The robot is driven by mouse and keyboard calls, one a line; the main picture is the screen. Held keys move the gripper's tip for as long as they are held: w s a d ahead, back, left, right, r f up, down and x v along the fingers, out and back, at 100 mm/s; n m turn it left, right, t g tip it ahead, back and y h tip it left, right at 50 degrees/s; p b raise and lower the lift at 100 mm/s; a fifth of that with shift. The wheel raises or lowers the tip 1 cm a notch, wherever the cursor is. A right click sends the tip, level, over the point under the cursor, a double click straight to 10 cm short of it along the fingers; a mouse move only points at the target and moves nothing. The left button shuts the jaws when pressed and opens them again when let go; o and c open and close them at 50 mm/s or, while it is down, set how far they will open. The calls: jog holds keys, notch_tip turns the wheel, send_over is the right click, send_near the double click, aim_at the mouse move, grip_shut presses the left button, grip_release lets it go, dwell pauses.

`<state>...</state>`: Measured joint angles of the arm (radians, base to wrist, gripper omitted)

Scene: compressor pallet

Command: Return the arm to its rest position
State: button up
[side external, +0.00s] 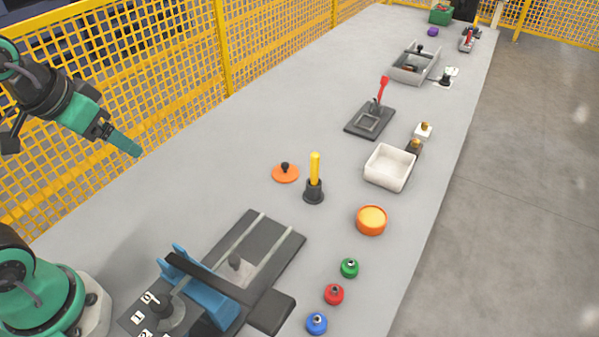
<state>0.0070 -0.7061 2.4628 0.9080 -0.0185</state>
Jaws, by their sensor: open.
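My gripper (124,143) is at the left of the side external view, at the end of my teal and black arm. It is raised above the grey table (200,160) near the yellow mesh fence and points down and to the right. It is open, nothing shows between its fingers, and it is apart from every object on the table. The finger gap itself is hard to see from this side.
A dark fixture with rails (285,252) and a blue bracket (209,290) stand in front. An orange lid (285,174), a yellow post (314,170), a white bin (389,168) and coloured knobs (349,268) lie rightward. The yellow fence (170,70) runs behind. The table's left middle is clear.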

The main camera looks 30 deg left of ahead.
jog(key=shift+s+a+f, duration=0.1)
jog(key=shift+s+f, duration=0.2)
jog(key=shift+s, duration=0.15)
